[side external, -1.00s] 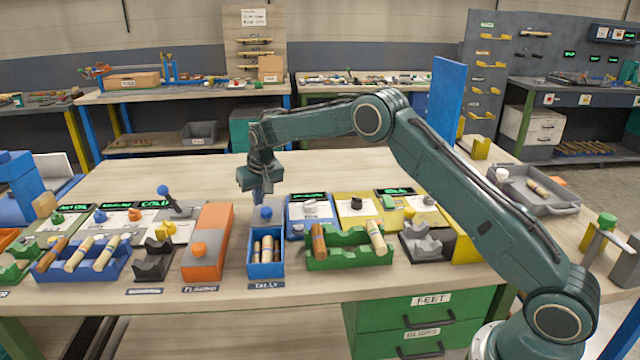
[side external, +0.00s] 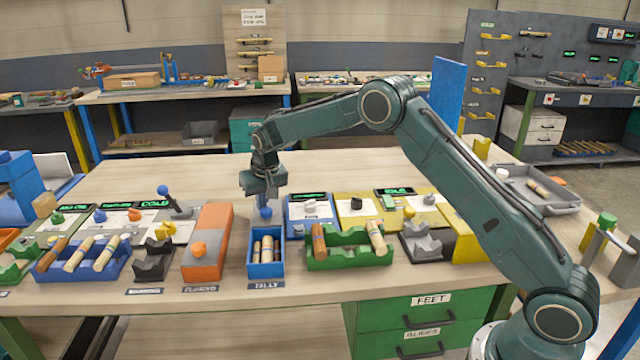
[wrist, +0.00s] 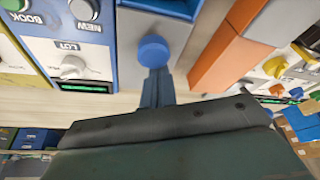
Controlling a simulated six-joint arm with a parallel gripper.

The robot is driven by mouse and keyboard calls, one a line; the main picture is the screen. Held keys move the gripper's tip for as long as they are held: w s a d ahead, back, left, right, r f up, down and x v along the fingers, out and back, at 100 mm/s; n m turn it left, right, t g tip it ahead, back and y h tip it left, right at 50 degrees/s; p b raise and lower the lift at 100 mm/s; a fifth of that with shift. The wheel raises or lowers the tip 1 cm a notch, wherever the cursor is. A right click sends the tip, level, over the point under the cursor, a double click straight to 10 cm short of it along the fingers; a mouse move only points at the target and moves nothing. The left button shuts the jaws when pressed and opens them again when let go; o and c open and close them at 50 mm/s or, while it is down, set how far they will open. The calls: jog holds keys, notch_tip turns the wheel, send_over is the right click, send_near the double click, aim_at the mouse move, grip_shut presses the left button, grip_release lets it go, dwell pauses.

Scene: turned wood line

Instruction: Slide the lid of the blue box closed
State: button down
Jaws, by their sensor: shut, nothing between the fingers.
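The blue box (side external: 281,262) stands near the front edge of the table with its top open and several wooden pegs (side external: 266,247) inside. Its grey lid (wrist: 152,24) is slid back toward the far side and carries a round blue knob (side external: 265,212), which also shows in the wrist view (wrist: 153,50). My gripper (side external: 264,200) is shut and empty, just behind and above the knob. In the wrist view its fingertips (wrist: 157,75) are right beside the knob; I cannot tell whether they touch it.
An orange box (side external: 210,235) with an orange knob stands to the left. A green tray (side external: 345,262) with wooden pieces stands to the right, with a blue dial panel (side external: 310,210) behind it. The table behind my gripper is clear.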

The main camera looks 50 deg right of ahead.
jog(key=s+a, duration=0.9)
jog(key=shift+s+a, duration=0.45)
jog(key=shift+s, duration=0.05)
jog(key=shift+f, duration=0.1)
jog(key=shift+w, duration=0.1)
jog(key=shift+w+d, duration=0.25)
jog(key=shift+w, duration=0.4)
jog(key=shift+w+d, duration=0.2)
jog(key=shift+w, duration=0.45)
jog(key=shift+w+d, duration=0.25)
jog(key=shift+w, duration=0.4)
jog(key=v, duration=1)
jog(key=shift+r, duration=0.2)
